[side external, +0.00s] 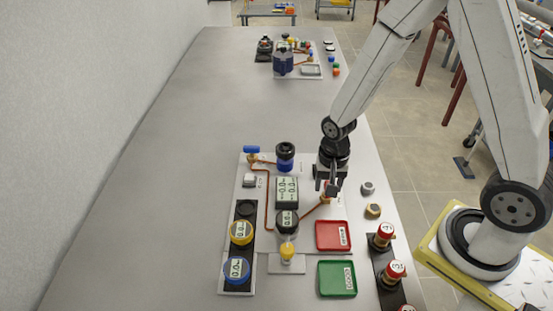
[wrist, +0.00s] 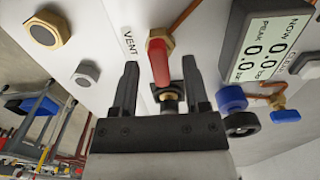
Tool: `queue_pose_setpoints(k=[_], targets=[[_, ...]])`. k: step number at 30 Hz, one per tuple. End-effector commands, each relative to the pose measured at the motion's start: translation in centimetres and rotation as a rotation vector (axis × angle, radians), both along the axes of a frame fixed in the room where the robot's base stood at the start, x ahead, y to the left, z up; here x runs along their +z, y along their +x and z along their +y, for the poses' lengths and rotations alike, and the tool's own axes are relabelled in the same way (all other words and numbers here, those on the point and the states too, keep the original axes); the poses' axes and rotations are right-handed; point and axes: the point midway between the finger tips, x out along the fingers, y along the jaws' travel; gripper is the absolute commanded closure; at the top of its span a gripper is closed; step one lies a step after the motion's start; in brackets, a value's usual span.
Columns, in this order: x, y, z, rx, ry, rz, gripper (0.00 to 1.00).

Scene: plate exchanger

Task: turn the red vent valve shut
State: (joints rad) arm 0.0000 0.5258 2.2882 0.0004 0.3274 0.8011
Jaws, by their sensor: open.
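The red vent valve has a red lever handle (wrist: 158,60) on a brass body, beside a "VENT" label (wrist: 129,42) on the white panel. In the wrist view the handle lies lengthwise between my two fingers. My gripper (wrist: 160,66) is open, with one finger on each side of the handle and a visible gap to both. In the side view my gripper (side external: 331,186) points down over the valve at the end of a copper pipe (side external: 316,208). There my fingers hide most of the valve.
A pressure display (wrist: 265,45) reads 0.0 for NOW and PEAK. A blue-handled valve (side external: 251,150), a red tray (side external: 333,236) and a green tray (side external: 337,279) share the work area. Two nuts or knobs (side external: 373,210) sit right of my gripper. The table's left side is clear.

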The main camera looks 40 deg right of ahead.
Motion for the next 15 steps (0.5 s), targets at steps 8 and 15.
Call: queue_pose_setpoints(k=[8, 15], targets=[[0.6, 0.1, 0.0, 0.001, 0.000, -0.001, 0.41], [2.5, 0.1, 0.0, 0.001, 0.000, -0.003, 0.41]])
